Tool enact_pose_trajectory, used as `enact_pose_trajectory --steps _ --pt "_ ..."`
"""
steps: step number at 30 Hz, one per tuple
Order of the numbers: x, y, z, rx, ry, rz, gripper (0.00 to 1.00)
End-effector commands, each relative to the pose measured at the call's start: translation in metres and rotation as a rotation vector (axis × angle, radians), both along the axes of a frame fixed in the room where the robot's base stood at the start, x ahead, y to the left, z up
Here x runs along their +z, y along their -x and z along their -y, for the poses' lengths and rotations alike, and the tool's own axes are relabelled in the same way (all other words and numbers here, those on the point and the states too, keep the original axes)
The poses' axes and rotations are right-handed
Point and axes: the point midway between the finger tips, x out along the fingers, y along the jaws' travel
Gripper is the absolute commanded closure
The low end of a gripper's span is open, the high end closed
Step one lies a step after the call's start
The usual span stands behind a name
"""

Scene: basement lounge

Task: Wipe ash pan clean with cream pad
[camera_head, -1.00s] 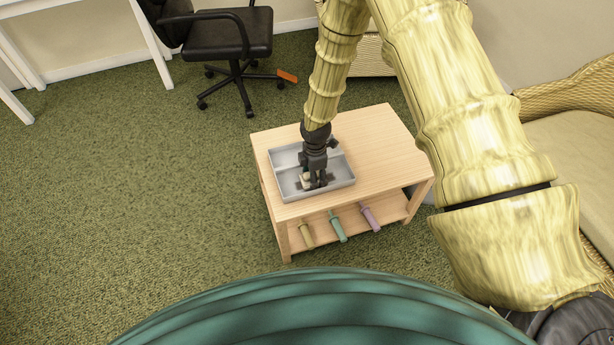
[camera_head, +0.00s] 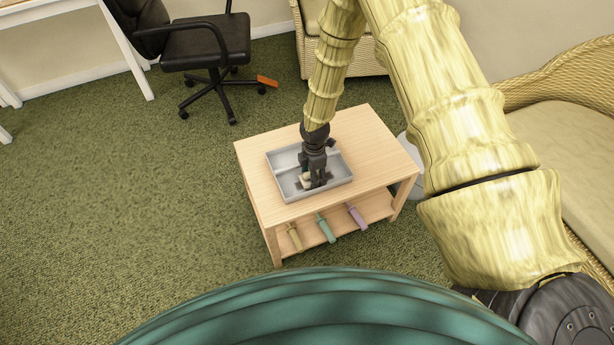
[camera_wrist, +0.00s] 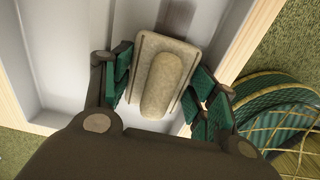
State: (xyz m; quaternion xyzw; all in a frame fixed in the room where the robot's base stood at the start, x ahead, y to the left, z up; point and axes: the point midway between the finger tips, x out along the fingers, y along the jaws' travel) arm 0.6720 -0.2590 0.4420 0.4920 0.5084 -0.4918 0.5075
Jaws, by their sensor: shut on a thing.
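The ash pan (camera_head: 272,172) is a shallow grey tray with a divider, resting on the small wooden table. Dark patches show on its floor near my gripper, and a dark smudge shows just beyond the pad in the wrist view (camera_wrist: 178,14). The cream pad (camera_wrist: 168,80) is a rectangular block with a rounded raised grip. My gripper (camera_head: 314,184) points down into the pan's front compartment. In the wrist view my gripper (camera_wrist: 160,88) is shut on the pad, one finger on each side. I cannot tell whether the pad touches the pan floor.
The wooden table (camera_head: 375,145) has bare top behind and right of the pan. Yellow (camera_head: 294,237), teal (camera_head: 326,228) and purple (camera_head: 356,215) handled things lie on its lower shelf. A black chair (camera_head: 207,45) and an orange object (camera_head: 267,81) stand behind. A wicker sofa (camera_head: 570,120) is at right.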

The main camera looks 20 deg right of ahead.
Motion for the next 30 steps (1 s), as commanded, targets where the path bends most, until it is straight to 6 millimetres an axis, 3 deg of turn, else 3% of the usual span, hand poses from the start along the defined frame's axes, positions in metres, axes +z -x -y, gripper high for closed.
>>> enact_pose_trajectory --steps 30 --pt "-0.001 0.001 -0.048 0.002 0.000 0.000 0.61"
